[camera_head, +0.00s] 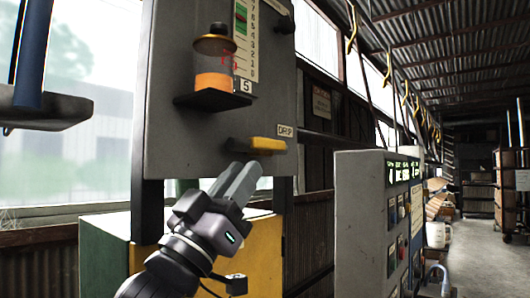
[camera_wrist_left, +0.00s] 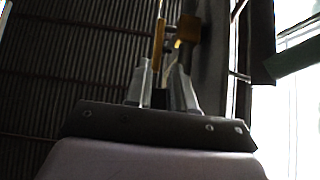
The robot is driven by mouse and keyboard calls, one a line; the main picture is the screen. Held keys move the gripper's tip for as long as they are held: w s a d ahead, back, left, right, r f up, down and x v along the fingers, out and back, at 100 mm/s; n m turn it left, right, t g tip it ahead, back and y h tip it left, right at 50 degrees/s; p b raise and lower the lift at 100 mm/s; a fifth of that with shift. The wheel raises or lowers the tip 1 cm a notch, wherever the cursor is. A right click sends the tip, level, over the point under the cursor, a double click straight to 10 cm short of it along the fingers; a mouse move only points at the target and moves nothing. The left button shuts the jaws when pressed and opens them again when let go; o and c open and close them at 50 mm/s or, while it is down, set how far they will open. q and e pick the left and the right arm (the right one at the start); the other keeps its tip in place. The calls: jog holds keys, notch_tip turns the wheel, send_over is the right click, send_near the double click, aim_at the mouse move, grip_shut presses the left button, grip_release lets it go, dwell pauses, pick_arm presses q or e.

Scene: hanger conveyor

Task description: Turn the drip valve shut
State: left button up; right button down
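The drip valve (camera_head: 268,145) is a yellow handle on a dark mount, low on the grey panel beside the "DRIP" label (camera_head: 286,131). The handle lies roughly level. My left gripper (camera_head: 246,174) is just below it in the head view, fingers pointing up toward it; contact cannot be made out. In the left wrist view the fingers (camera_wrist_left: 163,75) stand apart with a gap between them. A yellow strip and an orange-brown block show beyond the tips there; which one is the valve is unclear. My right gripper is out of view.
A glass reservoir (camera_head: 214,70) with orange liquid stands on a dark ledge above left of the valve, near a number scale. A yellow cabinet (camera_head: 262,245) is below the panel. A grey control box (camera_head: 358,215) stands to the right. Free floor lies farther right.

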aim_at(262, 141)
pick_arm(q)
jog(key=x, duration=0.2)
jog(key=p+x, duration=0.1)
jog(key=x, duration=0.1)
jog(key=s+r+p+x, duration=0.1)
jog(key=x, duration=0.1)
jog(key=shift+w, duration=0.1)
jog(key=shift+w+d+r+p, duration=0.25)
jog(key=shift+w+r+p, duration=0.15)
jog(key=shift+w+r, duration=0.1)
grip_shut()
